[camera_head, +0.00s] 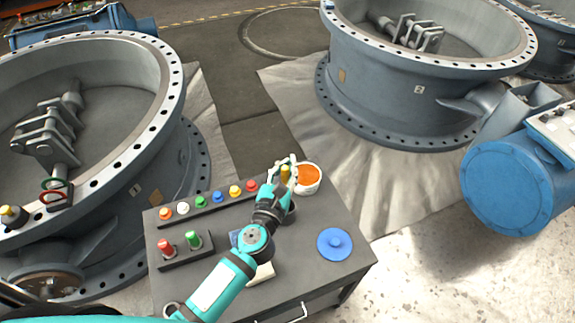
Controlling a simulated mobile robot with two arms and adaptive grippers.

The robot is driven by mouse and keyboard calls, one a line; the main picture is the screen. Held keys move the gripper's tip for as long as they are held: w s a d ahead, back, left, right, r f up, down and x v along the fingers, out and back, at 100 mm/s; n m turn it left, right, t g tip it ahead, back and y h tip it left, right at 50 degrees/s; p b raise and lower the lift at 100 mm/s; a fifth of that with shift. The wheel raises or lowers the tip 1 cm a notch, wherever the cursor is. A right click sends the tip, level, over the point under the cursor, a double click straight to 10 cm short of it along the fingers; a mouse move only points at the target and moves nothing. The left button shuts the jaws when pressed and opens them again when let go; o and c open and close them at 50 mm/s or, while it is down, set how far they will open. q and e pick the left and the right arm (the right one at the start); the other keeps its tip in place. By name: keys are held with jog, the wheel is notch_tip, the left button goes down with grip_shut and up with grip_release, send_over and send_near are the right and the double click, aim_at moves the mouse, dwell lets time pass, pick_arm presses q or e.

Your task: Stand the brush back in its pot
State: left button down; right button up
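My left gripper (283,168) is over the back right of a grey workbench (310,270). A small yellow piece, perhaps the brush handle (286,173), shows between its pale fingers. I cannot tell if the fingers press on it, and no bristles show. A white pot (308,187) with orange contents stands just right of the fingers. A dark round container (290,213) stands partly hidden behind my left wrist; I cannot tell if it is the brush's pot. My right gripper is not in view.
A row of coloured knobs (201,201) lines the bench's back left. A box with red and green buttons (180,247) sits in front. A blue lid (335,243) lies at the right. Large valves (410,90) stand around. Floor right of the bench is clear.

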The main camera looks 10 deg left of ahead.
pick_arm(q)
jog(key=shift+f+b, duration=2.55)
jog(key=shift+f, duration=0.35)
notch_tip(320, 180, down, 3)
jog(key=b, duration=0.3)
jog(key=shift+f, duration=0.2)
jog(key=c, duration=1.4)
grip_release()
jog(key=s+a, duration=0.1)
jog(key=s, duration=1.1)
jog(key=shift+r, duration=0.15)
